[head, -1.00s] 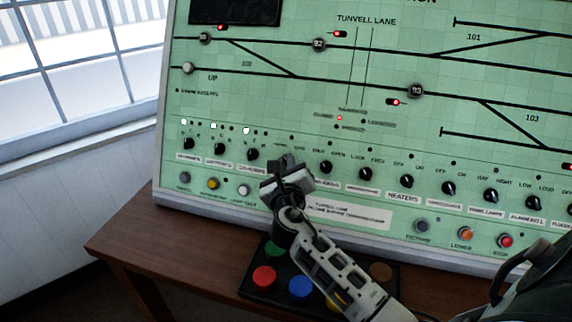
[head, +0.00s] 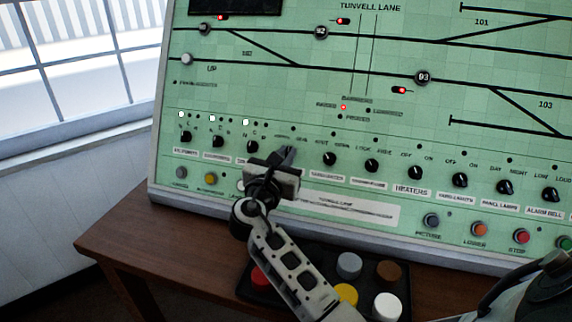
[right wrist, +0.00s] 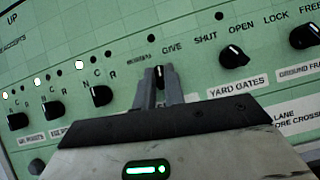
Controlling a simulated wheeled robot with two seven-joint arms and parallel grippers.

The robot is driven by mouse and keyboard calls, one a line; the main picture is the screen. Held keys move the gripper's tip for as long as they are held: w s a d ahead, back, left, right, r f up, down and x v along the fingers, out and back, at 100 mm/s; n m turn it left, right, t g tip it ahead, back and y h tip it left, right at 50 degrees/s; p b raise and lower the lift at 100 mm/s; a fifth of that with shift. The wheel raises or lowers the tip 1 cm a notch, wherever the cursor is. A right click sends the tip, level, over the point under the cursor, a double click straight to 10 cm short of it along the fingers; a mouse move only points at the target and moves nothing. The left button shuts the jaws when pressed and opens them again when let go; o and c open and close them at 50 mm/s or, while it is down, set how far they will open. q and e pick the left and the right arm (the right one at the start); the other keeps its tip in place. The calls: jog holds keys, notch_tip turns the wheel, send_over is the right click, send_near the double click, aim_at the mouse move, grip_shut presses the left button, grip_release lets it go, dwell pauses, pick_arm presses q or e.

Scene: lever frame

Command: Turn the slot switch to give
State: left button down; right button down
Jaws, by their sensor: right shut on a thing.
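The slot switch (right wrist: 158,75) is a small dark knob with a pale pointer mark, seen between my right fingertips in the right wrist view. Its mark points roughly upward, between a blurred word on the left and the word GIVE on the right. My right gripper (right wrist: 160,82) is shut on this knob, with one grey finger on each side. In the head view my right gripper (head: 287,156) reaches up to the lower middle of the green panel (head: 290,95) and hides the knob. My left gripper is not in view.
The yard gates knob (right wrist: 233,56) sits close to the right, with the ground frame knob (right wrist: 304,36) beyond. A row of several knobs continues left. Below the panel, a black box with coloured buttons (head: 349,265) stands on the brown table (head: 150,235).

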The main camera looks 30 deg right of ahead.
jog(key=m+g+h+b, duration=0.1)
jog(key=m+g, duration=0.1)
jog(key=m, duration=0.2)
jog(key=shift+w+a+f, duration=0.1)
jog(key=m+g, duration=0.2)
jog(key=shift+m+b, duration=0.3)
jog(key=shift+b, duration=0.1)
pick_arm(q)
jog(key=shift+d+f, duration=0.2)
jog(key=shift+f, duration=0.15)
pick_arm(e)
jog(key=shift+m+g, duration=0.3)
jog(key=shift+m, duration=0.4)
jog(key=shift+m+h, duration=0.3)
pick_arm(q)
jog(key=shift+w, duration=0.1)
pick_arm(e)
jog(key=c, duration=1.5)
grip_release()
jog(key=shift+a, duration=0.1)
